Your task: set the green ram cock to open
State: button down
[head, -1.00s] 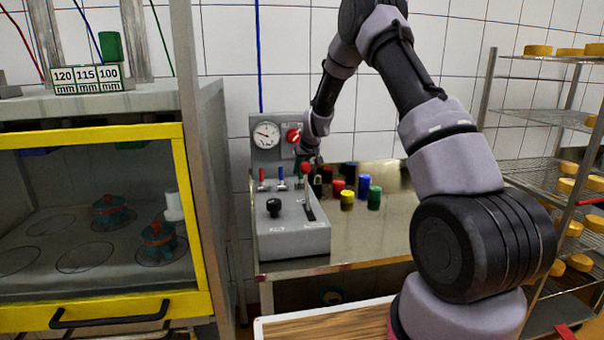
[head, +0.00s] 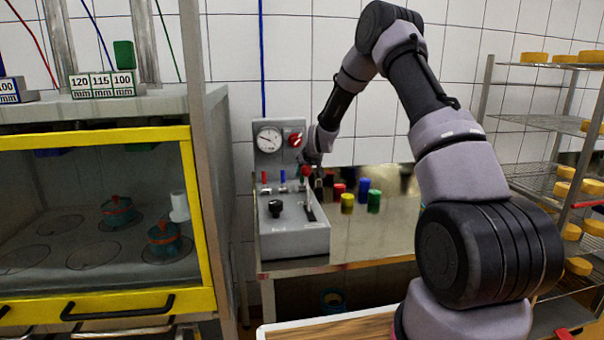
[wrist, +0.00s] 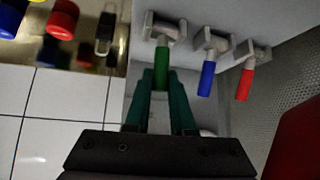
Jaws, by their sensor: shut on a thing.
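The green ram cock (wrist: 161,66) shows in the wrist view as a green handle on a grey metal valve body, pointing down the picture. My gripper (wrist: 161,82) has its two green fingers on either side of this handle and is shut on it. The blue cock (wrist: 208,80) and the red cock (wrist: 244,85) stand beside it to the right, with handles hanging roughly the same way. In the head view my gripper (head: 313,178) is at the back right of the grey control box (head: 292,240), and the green cock cannot be made out there.
A red-knobbed lever (head: 306,173) and a black knob (head: 276,207) are on the box close to my gripper. A gauge (head: 269,140) and red dial (head: 296,139) are behind. Several coloured cylinders, including a green one (head: 374,201), stand on the steel table to the right.

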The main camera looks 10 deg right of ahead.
jog(key=shift+s+f, duration=0.1)
jog(key=shift+f, duration=0.05)
jog(key=c, duration=0.8)
grip_release()
jog(key=shift+o, duration=0.2)
jog(key=shift+s+r, duration=0.15)
jog(key=shift+r, duration=0.25)
jog(key=v, duration=1)
jog(key=shift+s+d, duration=0.1)
